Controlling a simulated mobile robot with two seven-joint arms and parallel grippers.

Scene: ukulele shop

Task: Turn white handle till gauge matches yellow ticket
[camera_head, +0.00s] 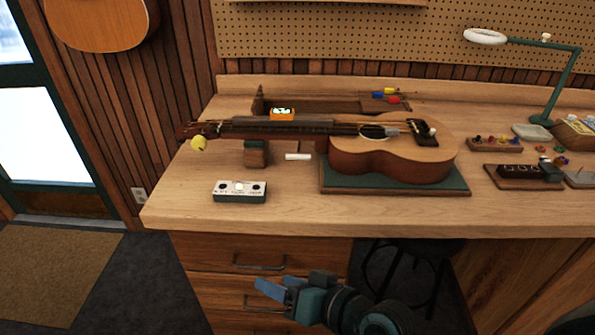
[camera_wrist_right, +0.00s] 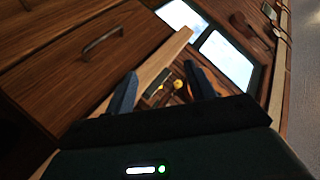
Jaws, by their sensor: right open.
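A ukulele (camera_head: 400,160) lies on a green mat (camera_head: 340,186) on the workbench, its headstock to the left. A yellow round piece (camera_head: 199,144), perhaps the ticket, hangs at the headstock. An orange device with a small display (camera_head: 282,116), perhaps the gauge, sits by the neck; its reading is too small to tell. A short white bar (camera_head: 298,156), possibly the white handle, lies by the neck support. My right gripper (camera_head: 277,287) is open and empty, in front of the drawers below the bench top. Its fingers also show in the right wrist view (camera_wrist_right: 162,88). My left gripper is out of view.
A box with dark and white knobs (camera_head: 239,191) stands near the bench's front edge (camera_head: 300,229). A lamp (camera_head: 560,85) and small parts trays (camera_head: 495,144) stand at the right. Drawers (camera_head: 262,259) and a stool (camera_head: 415,250) are below.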

